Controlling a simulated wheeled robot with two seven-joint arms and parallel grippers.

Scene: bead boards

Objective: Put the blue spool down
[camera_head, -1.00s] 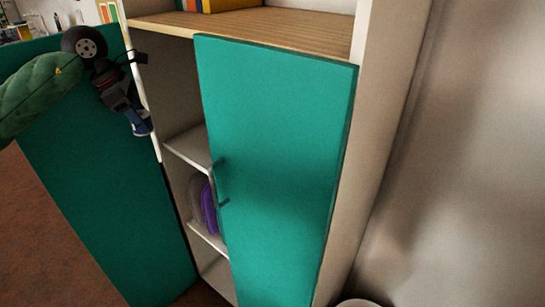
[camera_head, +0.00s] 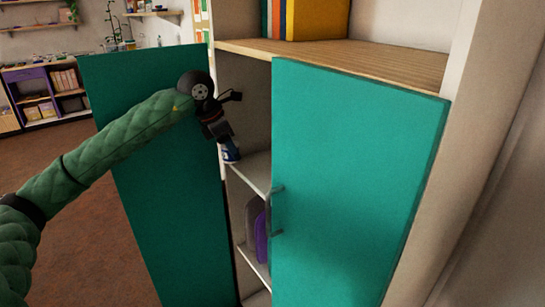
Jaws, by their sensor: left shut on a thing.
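My left gripper (camera_head: 226,139) is at the opening of the tall cabinet, between its two green doors. It is shut on the blue spool (camera_head: 230,153), which shows as a small blue and white piece below the gripper. The spool is close to the left end of a white inner shelf (camera_head: 256,172). I cannot tell whether it touches that shelf. The gripper's fingers are mostly hidden by the wrist. My right gripper is not in view.
The left door (camera_head: 165,210) stands wide open behind my arm. The right door (camera_head: 350,190) hides much of the inside. A purple thing (camera_head: 261,236) stands on a lower shelf. Books (camera_head: 318,20) stand on the wooden top shelf (camera_head: 380,66).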

